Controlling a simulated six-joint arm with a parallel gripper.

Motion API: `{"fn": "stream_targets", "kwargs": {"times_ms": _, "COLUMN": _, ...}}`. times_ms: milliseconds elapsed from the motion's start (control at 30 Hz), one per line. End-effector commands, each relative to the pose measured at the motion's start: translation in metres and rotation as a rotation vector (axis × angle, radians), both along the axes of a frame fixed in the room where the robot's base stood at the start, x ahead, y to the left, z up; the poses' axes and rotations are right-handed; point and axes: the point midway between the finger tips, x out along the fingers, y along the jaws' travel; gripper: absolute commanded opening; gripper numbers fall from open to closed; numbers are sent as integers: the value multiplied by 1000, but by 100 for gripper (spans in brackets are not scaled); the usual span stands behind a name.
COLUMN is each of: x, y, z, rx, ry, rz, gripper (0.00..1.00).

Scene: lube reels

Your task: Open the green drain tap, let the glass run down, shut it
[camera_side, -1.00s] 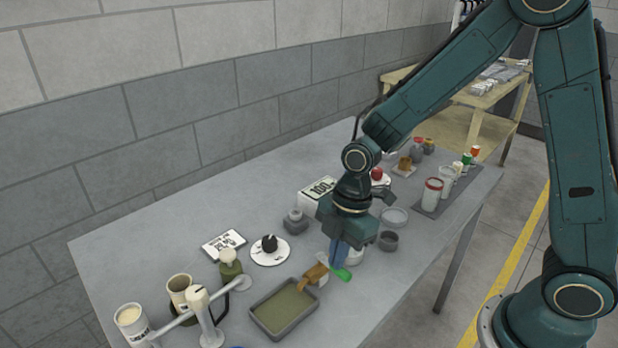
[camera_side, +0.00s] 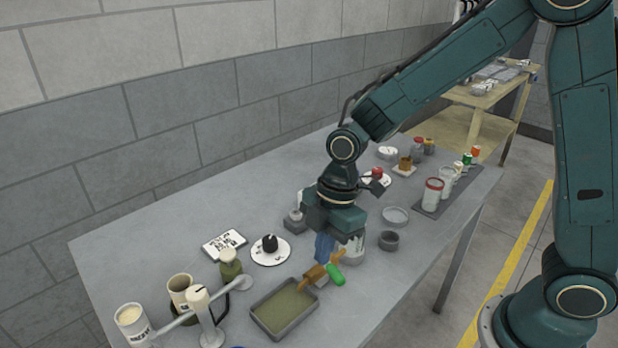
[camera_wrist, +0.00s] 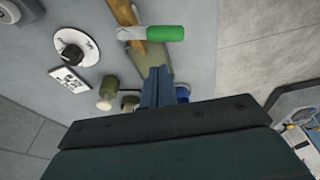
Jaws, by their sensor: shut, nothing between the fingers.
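The green tap handle (camera_side: 336,275) sits on a brass tap (camera_side: 314,275) by the right end of a shallow tray (camera_side: 262,322). In the wrist view the green handle (camera_wrist: 165,33) lies crosswise to the brass pipe (camera_wrist: 127,12). A pale cylinder (camera_side: 357,247), perhaps the glass, stands behind my gripper, mostly hidden; its level cannot be read. My gripper (camera_side: 324,258) points down just above and left of the handle, shut and empty. Its blue fingers (camera_wrist: 157,88) are together in the wrist view, apart from the handle.
The tray holds olive-brown liquid. A black knob on a white dial (camera_side: 270,248) and a printed card (camera_side: 225,245) lie to the left. A post stand with cups (camera_side: 202,310) is at front left. A grey cup (camera_side: 389,240) and a shallow dish (camera_side: 396,215) stand to the right.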

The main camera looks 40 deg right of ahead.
Motion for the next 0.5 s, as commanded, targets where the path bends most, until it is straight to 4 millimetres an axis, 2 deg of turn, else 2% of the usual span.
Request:
{"fn": "stream_targets", "kwargs": {"times_ms": 300, "x": 0, "y": -9, "z": 54, "rx": 1, "ry": -9, "rz": -5, "gripper": 0}}
{"fn": "stream_targets", "kwargs": {"times_ms": 500, "x": -2, "y": -15, "z": 83, "rx": 0, "ry": -8, "rz": -5, "gripper": 0}}
